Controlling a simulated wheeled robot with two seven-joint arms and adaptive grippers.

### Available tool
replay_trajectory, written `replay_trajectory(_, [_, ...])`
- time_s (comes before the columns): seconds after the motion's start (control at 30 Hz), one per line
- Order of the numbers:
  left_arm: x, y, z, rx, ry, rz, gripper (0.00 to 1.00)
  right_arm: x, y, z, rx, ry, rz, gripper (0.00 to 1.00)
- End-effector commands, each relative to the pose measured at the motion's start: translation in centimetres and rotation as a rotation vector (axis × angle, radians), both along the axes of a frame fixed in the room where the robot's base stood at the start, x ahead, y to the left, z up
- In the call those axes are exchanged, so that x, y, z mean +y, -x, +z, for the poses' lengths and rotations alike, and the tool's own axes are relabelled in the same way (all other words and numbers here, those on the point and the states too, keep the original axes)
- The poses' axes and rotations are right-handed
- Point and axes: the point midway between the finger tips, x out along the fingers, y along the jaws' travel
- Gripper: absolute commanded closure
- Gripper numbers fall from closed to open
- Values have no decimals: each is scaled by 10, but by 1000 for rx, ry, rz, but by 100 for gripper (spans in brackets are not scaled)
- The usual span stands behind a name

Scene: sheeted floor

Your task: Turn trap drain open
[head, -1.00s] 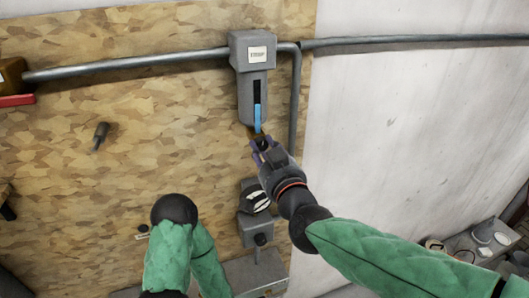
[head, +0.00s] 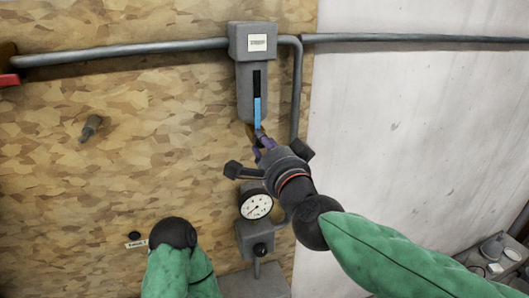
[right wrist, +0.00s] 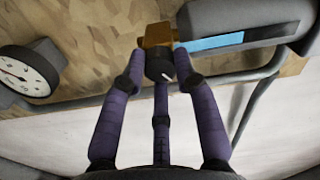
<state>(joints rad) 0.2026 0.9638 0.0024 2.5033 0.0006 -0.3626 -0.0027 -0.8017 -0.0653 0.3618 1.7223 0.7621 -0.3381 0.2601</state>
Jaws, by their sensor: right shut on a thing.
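The trap (head: 246,85) is a grey housing on the board wall with a blue-filled sight glass (head: 257,112) in its front. In the right wrist view its brass drain fitting (right wrist: 156,35) carries a black knob (right wrist: 165,68) with a white mark. My right gripper (head: 260,141) is just below the trap in the head view. In the right wrist view its purple fingers (right wrist: 160,82) are closed around the knob. In the head view the gripper mostly hides the drain. My left arm shows at the bottom, but its gripper is not in view.
A round gauge (head: 256,205) is below the right gripper, with a grey box (head: 254,240) under it. A pipe (head: 130,50) runs across the wall and bends down beside the trap. A small dark peg (head: 90,127) sticks out at left.

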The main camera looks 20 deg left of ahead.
Motion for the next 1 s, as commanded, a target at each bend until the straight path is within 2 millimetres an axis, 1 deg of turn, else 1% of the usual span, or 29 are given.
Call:
replay_trajectory(0.03, [0,0,-5,0,0,0,100,-1,0,0,21,-39,-2,100])
replay_trajectory(0.1, [0,0,-8,0,0,0,100,-1,0,0,59,-94,-2,100])
replay_trajectory(0.5, [0,0,-23,0,0,0,100,-1,0,0,234,-353,-2,100])
replay_trajectory(0.73, [0,0,-27,0,0,0,100,-1,0,1,290,-436,-2,100])
replay_trajectory(1.0, [0,0,-28,0,0,0,100,-1,0,1,316,-473,-2,100])
